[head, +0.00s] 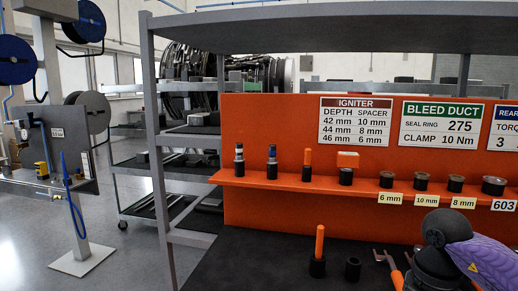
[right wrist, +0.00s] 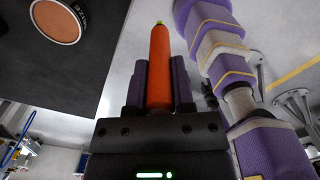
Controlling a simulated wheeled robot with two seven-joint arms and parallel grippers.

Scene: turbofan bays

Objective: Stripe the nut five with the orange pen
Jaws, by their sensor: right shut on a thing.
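My right gripper (right wrist: 160,85) is shut on an orange pen (right wrist: 160,62); the pen's yellow-green tip points away from the gripper, clear of any surface. In the head view my right arm comes in at the lower right, and its gripper cannot be made out clearly. Another orange stick (head: 319,242) stands upright in a black cup on the dark bench, and one more orange stick (head: 308,157) stands on the orange shelf. I cannot pick out nut five in either view. My left gripper is not in view.
The orange shelf (head: 260,180) holds bottles and several small cups, with number labels below. An empty-looking black cup (head: 352,268) stands on the dark bench (head: 245,260). A coppery disc (right wrist: 57,20) sits on a dark surface. A grey rack post (head: 155,130) rises left of the bench.

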